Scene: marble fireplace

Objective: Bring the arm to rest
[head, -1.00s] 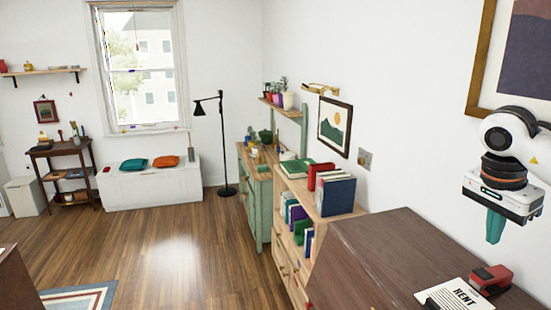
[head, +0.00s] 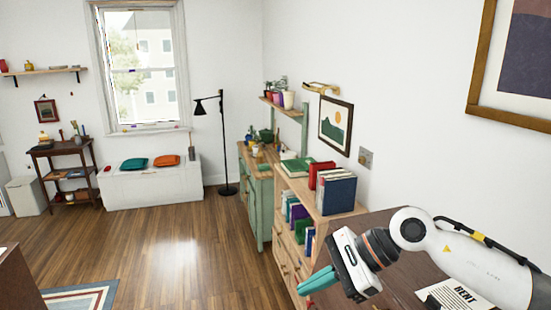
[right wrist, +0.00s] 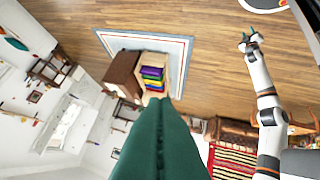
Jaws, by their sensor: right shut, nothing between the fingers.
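My right gripper (head: 305,286) shows at the lower right of the head view, its teal fingers together and pointing left and down, with nothing between them. The white forearm behind it reaches in from the right edge, in front of the dark brown cabinet top. In the right wrist view the shut fingers (right wrist: 157,105) fill the lower middle.
The dark brown cabinet (head: 385,225) carries a RENT paper (head: 462,296), partly covered by my arm. A bookshelf (head: 300,187) with several books and a green cabinet (head: 256,205) stand beyond. A framed picture (head: 505,60) hangs above. The wooden floor (head: 170,240) is open in the middle.

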